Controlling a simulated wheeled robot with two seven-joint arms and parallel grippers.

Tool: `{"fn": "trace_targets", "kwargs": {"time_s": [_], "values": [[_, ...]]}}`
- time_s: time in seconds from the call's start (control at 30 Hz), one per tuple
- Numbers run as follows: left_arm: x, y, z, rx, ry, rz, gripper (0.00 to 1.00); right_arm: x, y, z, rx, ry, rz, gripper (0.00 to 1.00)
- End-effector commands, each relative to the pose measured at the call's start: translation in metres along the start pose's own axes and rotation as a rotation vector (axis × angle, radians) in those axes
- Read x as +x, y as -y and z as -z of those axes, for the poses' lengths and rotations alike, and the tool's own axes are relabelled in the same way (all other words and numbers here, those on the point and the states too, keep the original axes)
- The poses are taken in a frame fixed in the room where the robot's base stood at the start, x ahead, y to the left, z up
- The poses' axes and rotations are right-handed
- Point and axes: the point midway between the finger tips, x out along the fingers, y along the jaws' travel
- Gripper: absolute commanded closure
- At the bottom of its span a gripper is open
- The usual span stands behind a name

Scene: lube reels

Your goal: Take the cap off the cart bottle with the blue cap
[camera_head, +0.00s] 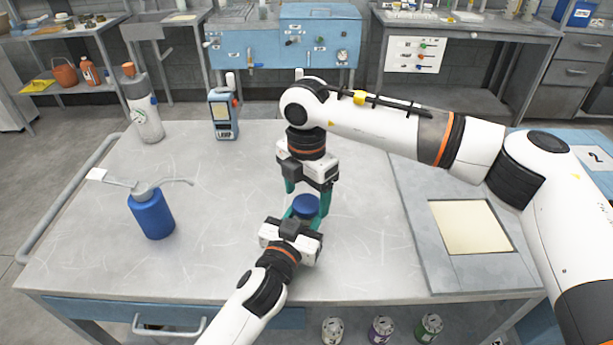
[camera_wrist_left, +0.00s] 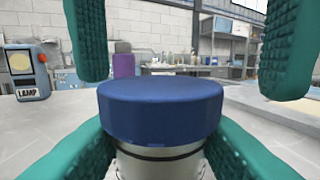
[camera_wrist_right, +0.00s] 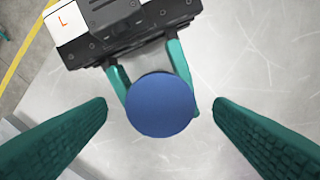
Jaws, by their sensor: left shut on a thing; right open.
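The bottle has a round blue cap (camera_head: 306,205) on its neck; the cap also shows large in the left wrist view (camera_wrist_left: 160,105) and from above in the right wrist view (camera_wrist_right: 160,105). The pale bottle body (camera_wrist_left: 160,165) shows just below the cap. My left gripper (camera_head: 304,214) is shut on the bottle, its teal fingers on both sides below the cap. My right gripper (camera_head: 308,190) is open above the cap, pointing down, with its fingers (camera_wrist_right: 160,112) apart on either side of it and not touching it. Most of the bottle is hidden by my left gripper.
A blue oil can (camera_head: 152,214) stands on the left of the grey cart top (camera_head: 220,255). A lamp device (camera_head: 222,115) and a white bottle with an orange cap (camera_head: 143,110) stand at the back left. A cream pad (camera_head: 470,227) lies on the right.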

Motion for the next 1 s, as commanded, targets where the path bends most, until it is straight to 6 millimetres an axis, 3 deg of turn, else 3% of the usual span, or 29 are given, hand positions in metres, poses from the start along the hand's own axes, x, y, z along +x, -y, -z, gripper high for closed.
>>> {"fn": "trace_targets", "kwargs": {"time_s": [0.4, 0.47, 0.7, 0.87, 1.0], "values": [[-0.0001, -0.0001, 0.0014, 0.0, -0.003, -0.001, 1.0, 0.0117, 0.0001, 0.0003, 0.0, -0.001, 0.001, 0.24], [-0.0001, -0.0001, 0.0014, 0.0, -0.003, -0.001, 1.0, 0.0117, 0.0001, 0.0003, 0.0, -0.001, 0.001, 0.31], [-0.0001, -0.0001, 0.0014, 0.0, -0.003, -0.001, 1.0, 0.0115, 0.0001, 0.0002, -0.001, -0.001, 0.001, 0.7], [-0.0001, -0.0001, 0.0013, 0.0, -0.003, -0.001, 1.0, 0.0114, 0.0001, 0.0002, -0.012, -0.001, 0.001, 0.72], [-0.0001, -0.0001, 0.0013, 0.0, -0.003, -0.001, 1.0, 0.0112, 0.0003, 0.0001, -0.152, -0.001, 0.001, 0.72]]}}
